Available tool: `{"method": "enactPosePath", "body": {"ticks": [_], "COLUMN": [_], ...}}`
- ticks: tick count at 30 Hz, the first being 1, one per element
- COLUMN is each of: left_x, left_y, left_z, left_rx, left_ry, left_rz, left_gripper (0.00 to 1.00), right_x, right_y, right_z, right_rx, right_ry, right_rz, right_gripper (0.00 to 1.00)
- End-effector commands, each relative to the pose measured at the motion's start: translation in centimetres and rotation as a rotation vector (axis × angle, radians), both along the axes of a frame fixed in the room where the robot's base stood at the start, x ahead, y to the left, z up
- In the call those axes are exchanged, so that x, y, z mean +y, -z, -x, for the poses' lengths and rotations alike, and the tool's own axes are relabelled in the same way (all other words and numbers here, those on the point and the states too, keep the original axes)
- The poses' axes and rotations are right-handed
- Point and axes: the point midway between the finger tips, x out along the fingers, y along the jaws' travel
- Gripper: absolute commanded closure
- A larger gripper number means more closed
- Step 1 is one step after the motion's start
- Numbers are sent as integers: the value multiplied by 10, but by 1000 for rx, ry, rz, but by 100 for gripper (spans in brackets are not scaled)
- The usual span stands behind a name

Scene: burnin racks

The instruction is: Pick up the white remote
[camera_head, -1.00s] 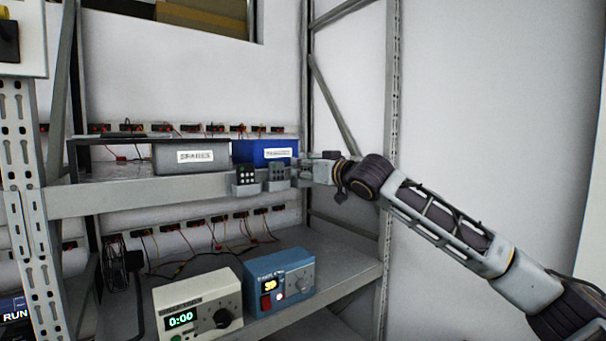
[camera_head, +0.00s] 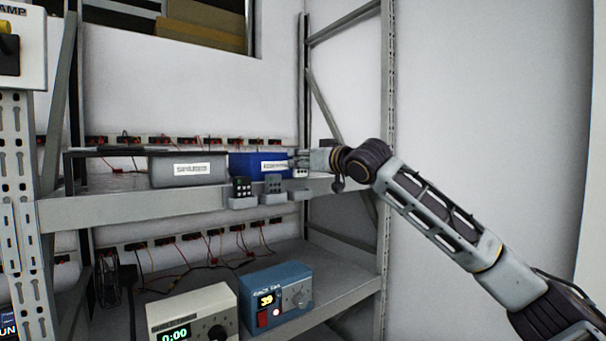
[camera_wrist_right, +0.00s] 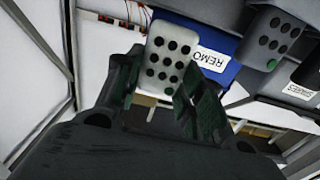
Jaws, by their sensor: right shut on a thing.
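The white remote (camera_wrist_right: 168,52), with several black buttons, sits between the fingers of my right gripper (camera_wrist_right: 160,85) in the right wrist view. The fingers are shut on it. In the head view the right gripper (camera_head: 303,161) is at the front edge of the upper shelf, by the blue bin's right end. The remote (camera_head: 300,173) shows small and partly hidden under the fingers, above an empty grey holder (camera_head: 298,194). My left gripper is not in view.
A black remote (camera_head: 242,187) and a grey remote (camera_head: 273,183) stand in holders on the shelf edge (camera_head: 130,208). A blue bin (camera_head: 243,164) and a grey bin (camera_head: 165,174) stand behind. Two instrument boxes, blue (camera_head: 290,280) and cream (camera_head: 222,298), sit on the lower shelf. Right of the rack is clear.

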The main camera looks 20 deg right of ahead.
Motion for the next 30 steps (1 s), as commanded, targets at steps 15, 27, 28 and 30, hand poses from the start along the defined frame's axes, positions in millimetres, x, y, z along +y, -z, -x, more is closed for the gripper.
{"method": "enactPosePath", "body": {"ticks": [15, 27, 28, 30], "left_x": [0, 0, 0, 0], "left_y": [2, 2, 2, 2], "left_z": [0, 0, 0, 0], "left_rx": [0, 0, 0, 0], "left_ry": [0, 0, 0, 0], "left_rz": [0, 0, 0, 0], "left_gripper": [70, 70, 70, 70], "right_x": [0, 0, 0, 0], "right_y": [-42, -42, -42, -42], "right_z": [0, 0, 0, 0], "right_rx": [0, 0, 0, 0], "right_ry": [0, 0, 0, 0], "right_rz": [1, 1, 1, 1], "right_gripper": [84, 84, 84, 84]}}
